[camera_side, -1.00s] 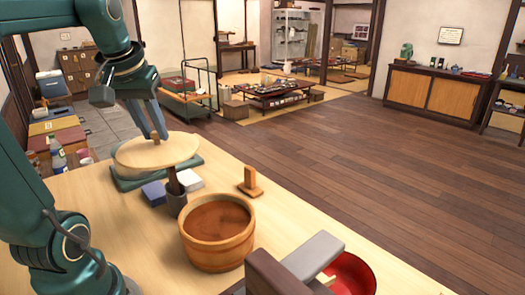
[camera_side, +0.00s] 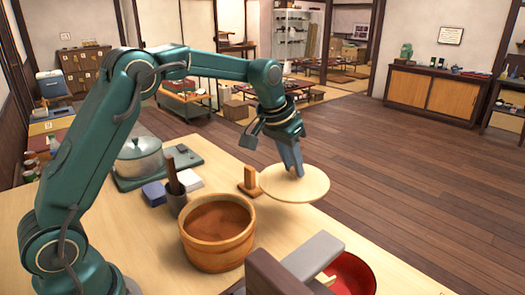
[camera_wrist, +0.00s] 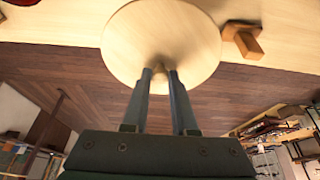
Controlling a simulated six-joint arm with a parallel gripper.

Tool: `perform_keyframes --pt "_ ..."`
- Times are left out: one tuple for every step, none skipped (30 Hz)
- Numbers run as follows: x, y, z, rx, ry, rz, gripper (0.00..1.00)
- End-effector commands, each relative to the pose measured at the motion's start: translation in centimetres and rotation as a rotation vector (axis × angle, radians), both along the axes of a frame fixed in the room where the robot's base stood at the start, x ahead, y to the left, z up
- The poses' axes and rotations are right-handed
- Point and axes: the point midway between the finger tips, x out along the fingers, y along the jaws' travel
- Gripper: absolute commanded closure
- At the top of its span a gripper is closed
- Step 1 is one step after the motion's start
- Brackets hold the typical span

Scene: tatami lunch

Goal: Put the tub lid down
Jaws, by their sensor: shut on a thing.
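The tub lid (camera_side: 315,186) is a round, pale wooden disc, held nearly flat. My gripper (camera_side: 295,172) is shut on the small grip at its middle; the lid also fills the upper middle of the wrist view (camera_wrist: 160,28), with both fingertips (camera_wrist: 160,74) at its grip. In the side view the lid hangs right of the upright wooden stand (camera_side: 249,184) and overlaps the table's far edge. Its height above the table is hard to tell. The round wooden tub (camera_side: 217,251) stands open at the front left of the lid, with a brown inside.
A lidded pot (camera_side: 138,160) stands on a green board (camera_side: 186,157) at the back left. A dark cup (camera_side: 177,202) with a brown stick stands behind the tub.

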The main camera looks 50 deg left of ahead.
Motion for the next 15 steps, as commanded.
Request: perform_keyframes --pt "-0.1 -0.4 -0.4 0.0 0.001 -0.01 1.0" --pt "-0.1 -0.6 -0.8 -0.001 0.001 -0.014 1.0" --pt "-0.1 -0.8 -1.2 -0.001 0.002 -0.02 1.0" --pt "-0.2 -0.9 -1.7 -0.001 0.003 -0.022 1.0" --pt "-0.2 -1.0 -2.3 0.0 0.003 -0.023 1.0" --pt "-0.2 -1.0 -3.1 0.0 0.005 -0.023 1.0" --pt "-0.2 -1.0 -3.7 0.0 0.005 -0.023 1.0" --pt "-0.2 -1.0 -4.2 -0.001 0.005 -0.022 1.0" --pt "-0.2 -0.9 -4.9 -0.001 0.005 -0.022 1.0" --pt "-0.2 -0.9 -5.4 0.0 0.004 -0.022 1.0" --pt "-0.2 -0.9 -5.8 0.0 0.004 -0.022 1.0" --pt "-0.2 -0.9 -6.2 0.0 0.002 -0.022 1.0" --pt "-0.1 -0.9 -6.4 0.0 0.0 -0.022 1.0" --pt "-0.1 -0.9 -6.6 0.0 0.001 -0.022 1.0" --pt "-0.1 -0.9 -7.0 0.0 0.002 -0.022 1.0"
